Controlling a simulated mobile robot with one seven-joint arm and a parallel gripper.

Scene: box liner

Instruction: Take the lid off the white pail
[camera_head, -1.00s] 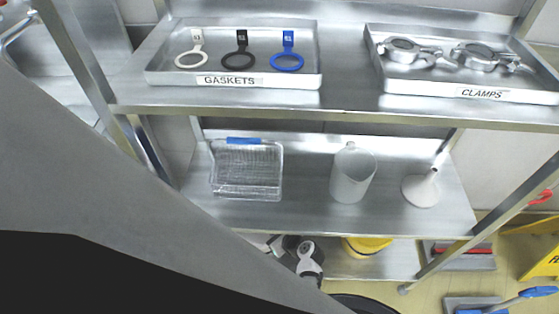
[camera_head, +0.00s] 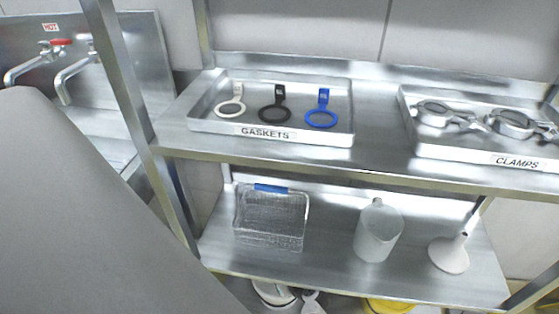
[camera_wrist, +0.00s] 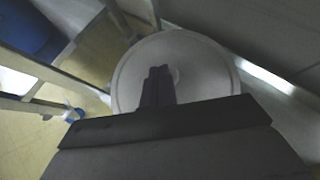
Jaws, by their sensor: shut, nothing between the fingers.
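A round pale disc with a raised rim, which looks like the white pail's lid (camera_wrist: 205,75), fills the middle of the wrist view. My gripper (camera_wrist: 160,70) is shut and empty, its dark fingers together in front of the disc. I cannot tell whether the fingertips touch it. The disc seems to sit flat; the pail's wall is hidden beneath it. In the head view, a white round thing, likely the white pail (camera_head: 272,292), shows at the bottom edge below the shelves, largely cut off. My gripper is not clear there.
A steel rack holds a gaskets tray (camera_head: 270,133) and a clamps tray (camera_head: 480,151) above. Below are a wire basket (camera_head: 271,218), a white jug (camera_head: 378,232) and a funnel (camera_head: 450,253). A yellow thing (camera_head: 388,305) is at the bottom. Rack posts stand close by.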

